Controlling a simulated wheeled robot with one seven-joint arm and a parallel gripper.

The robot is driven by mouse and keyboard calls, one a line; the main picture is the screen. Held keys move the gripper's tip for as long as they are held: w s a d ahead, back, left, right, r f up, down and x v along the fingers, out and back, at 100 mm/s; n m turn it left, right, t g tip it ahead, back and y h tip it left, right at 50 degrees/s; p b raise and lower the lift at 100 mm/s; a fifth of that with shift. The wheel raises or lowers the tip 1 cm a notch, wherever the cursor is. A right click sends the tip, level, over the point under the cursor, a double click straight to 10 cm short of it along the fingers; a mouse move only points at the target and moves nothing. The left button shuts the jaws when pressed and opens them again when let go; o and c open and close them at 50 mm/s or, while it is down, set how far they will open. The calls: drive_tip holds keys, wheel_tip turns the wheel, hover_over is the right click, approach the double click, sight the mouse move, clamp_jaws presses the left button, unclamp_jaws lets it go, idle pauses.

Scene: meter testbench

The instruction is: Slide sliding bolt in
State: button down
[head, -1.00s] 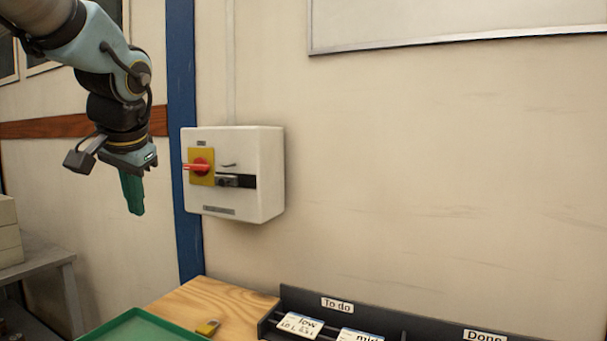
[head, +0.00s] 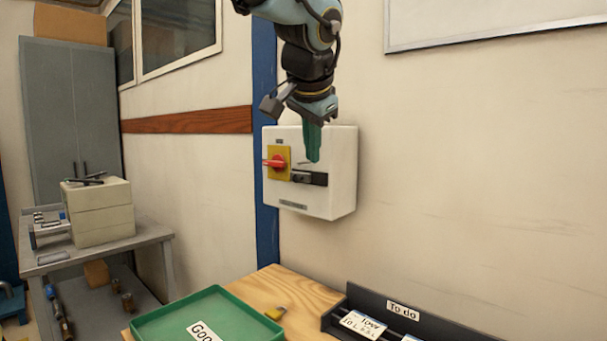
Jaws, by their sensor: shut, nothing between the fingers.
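A white switch box (head: 340,185) is mounted on the wall beside a blue post. It carries a red rotary handle (head: 274,162) on a yellow plate (head: 284,152). To the right of the plate is a dark sliding bolt (head: 308,178) in a black slot. My gripper (head: 314,158) points down in front of the box, its green fingers shut and empty. The fingertips appear just above the bolt in the picture; I cannot tell how far they are from the box. The fingers hide part of the box's upper front.
A grey side table (head: 110,248) with stacked boxes stands at left. The wall right of the box is clear.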

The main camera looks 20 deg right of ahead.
sight(297, 178)
drive_tip(key=w+d+f+p, duration=0.1)
drive_tip(key=w+f+p, duration=0.3)
drive_tip(key=w+f, duration=0.2)
drive_tip(key=shift+w+d, duration=0.15)
drive_tip(key=shift+w, duration=1.25)
drive_tip(key=w, duration=0.1)
drive_tip(key=w+a, duration=0.2)
drive_tip(key=shift+w+p, duration=0.3)
